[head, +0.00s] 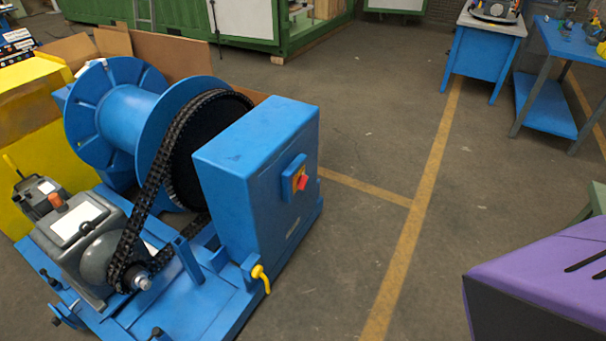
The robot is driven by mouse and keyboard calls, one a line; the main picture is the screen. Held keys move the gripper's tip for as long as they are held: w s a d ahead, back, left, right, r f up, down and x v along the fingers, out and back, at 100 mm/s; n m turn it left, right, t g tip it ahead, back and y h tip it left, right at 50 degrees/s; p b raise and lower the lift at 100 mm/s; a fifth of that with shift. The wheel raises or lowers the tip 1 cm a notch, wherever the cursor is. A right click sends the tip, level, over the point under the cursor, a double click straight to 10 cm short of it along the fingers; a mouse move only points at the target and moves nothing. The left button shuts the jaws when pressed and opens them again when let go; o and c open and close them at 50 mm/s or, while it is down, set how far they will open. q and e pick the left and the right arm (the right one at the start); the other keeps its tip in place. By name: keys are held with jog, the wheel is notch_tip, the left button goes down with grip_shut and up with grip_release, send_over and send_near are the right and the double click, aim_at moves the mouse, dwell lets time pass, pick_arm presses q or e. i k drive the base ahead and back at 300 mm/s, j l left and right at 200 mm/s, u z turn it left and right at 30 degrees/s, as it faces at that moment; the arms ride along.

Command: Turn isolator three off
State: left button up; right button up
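A rotary isolator switch with a red knob (302,182) on a yellow plate sits on a small blue box (288,180). That box is fixed to the right-hand face of the tall blue cabinet (247,150) on the chain drive machine. No number on the switch is readable, so I cannot tell whether it is isolator three. The knob's on or off position is too small to tell. A yellow lever handle (262,278) sticks out low at the cabinet's near corner. Neither of my grippers is in the head view.
A black chain (157,190) runs from a large sprocket beside a blue drum (133,118) to a grey motor unit (80,235). Open concrete floor with yellow lines (425,190) lies right of the cabinet. A purple-topped object (545,275) stands at lower right; blue tables (480,55) stand behind.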

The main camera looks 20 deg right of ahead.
aim_at(302, 181)
jog(key=i+l+u, duration=0.15)
jog(key=l, duration=0.45)
jog(key=i+l+u, duration=0.2)
jog(key=l, duration=0.45)
jog(key=i+l+u, duration=0.15)
jog(key=l, duration=0.55)
jog(key=i+l+u, duration=0.2)
jog(key=l, duration=0.45)
jog(key=i+l+u, duration=0.15)
jog(key=l, duration=0.55)
jog(key=k+l+u, duration=0.15)
jog(key=l, duration=0.4)
jog(key=l+u, duration=0.15)
jog(key=l, duration=0.4)
jog(key=k+l, duration=0.2)
jog(key=l, duration=0.2)
jog(key=k+l+u, duration=0.1)
jog(key=k+l, duration=0.15)
jog(key=l, duration=0.15)
